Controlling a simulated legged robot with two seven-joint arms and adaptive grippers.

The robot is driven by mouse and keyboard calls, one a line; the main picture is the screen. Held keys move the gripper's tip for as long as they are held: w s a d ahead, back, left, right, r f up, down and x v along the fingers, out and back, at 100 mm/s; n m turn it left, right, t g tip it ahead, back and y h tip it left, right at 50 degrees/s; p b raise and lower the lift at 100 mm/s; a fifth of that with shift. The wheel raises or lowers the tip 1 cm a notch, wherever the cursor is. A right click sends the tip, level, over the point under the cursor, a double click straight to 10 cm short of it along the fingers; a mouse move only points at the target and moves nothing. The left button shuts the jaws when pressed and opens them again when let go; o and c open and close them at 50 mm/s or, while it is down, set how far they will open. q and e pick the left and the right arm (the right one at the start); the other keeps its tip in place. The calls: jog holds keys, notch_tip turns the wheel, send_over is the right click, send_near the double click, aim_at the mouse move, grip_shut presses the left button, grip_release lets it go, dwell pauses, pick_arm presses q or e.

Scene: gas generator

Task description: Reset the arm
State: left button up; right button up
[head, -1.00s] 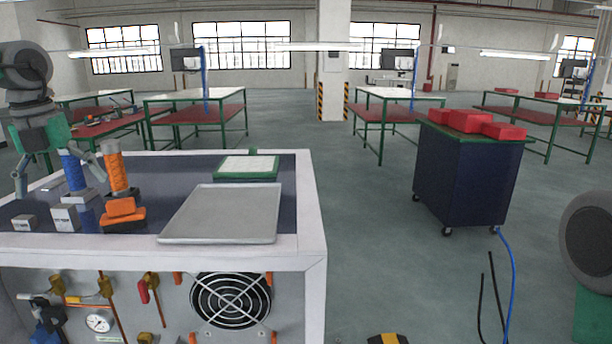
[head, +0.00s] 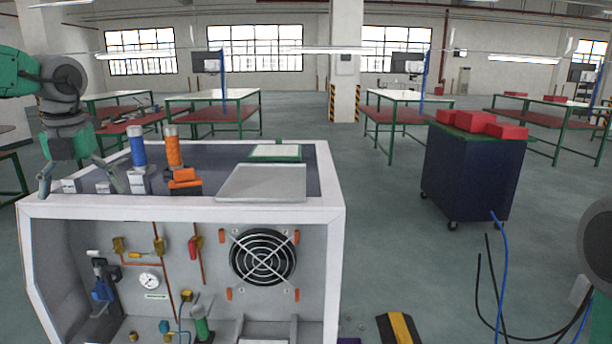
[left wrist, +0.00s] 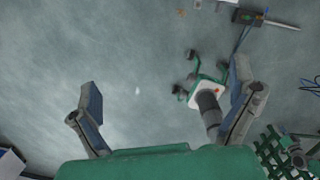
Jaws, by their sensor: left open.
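My left gripper (head: 83,190) hangs at the left edge of the machine's top in the head view, fingers apart and pointing down. The white-framed gas generator (head: 332,215) stands in front of me. My right arm shows only as a grey joint at the right edge of the head view; its gripper is out of the picture.
On the machine top are a blue cylinder (head: 138,153), an orange cylinder (head: 174,152), an orange block (head: 184,178), a grey tray (head: 262,184) and a green-framed panel (head: 275,152). A dark cart (head: 470,178) with red boxes (head: 462,120) stands right. Open floor (head: 385,240) lies between.

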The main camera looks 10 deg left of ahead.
pick_arm(q)
notch_tip(320, 180, down, 18)
jog(key=w+m+y+b, duration=0.2)
jog(key=m+y+b, duration=0.2)
jog(key=m+y, duration=0.45)
jog(key=s+d+f+m+t+h+b, duration=0.1)
jog(key=s+d+f+m+t+b, duration=0.15)
jog(key=d+f+m, duration=0.5)
jog(key=s+d+f+m+t+h+b, duration=0.1)
jog(key=d+f+m+t+h+b, duration=0.15)
jog(key=f+m, duration=0.95)
jog(key=s+d+f+m+g+h+b, duration=0.1)
jog(key=s+d+f+m+h, duration=0.1)
jog(key=s+d+f+m, duration=0.3)
jog(key=s+d+f+m+g+h+b, duration=0.1)
jog(key=s+d+f+m, duration=0.3)
jog(key=s, duration=0.9)
jog(key=s+d+f+m+g+h+b, duration=0.1)
jog(key=s+d+f+m+g+h, duration=0.2)
jog(key=s+f, duration=0.6)
jog(key=d+m, duration=0.2)
jog(key=shift+s+d+f+m+b, duration=0.25)
jog(key=shift+d+m+b, duration=0.05)
jog(key=shift+d, duration=0.05)
pick_arm(e)
notch_tip(320, 180, down, 13)
jog(key=shift+w, duration=0.35)
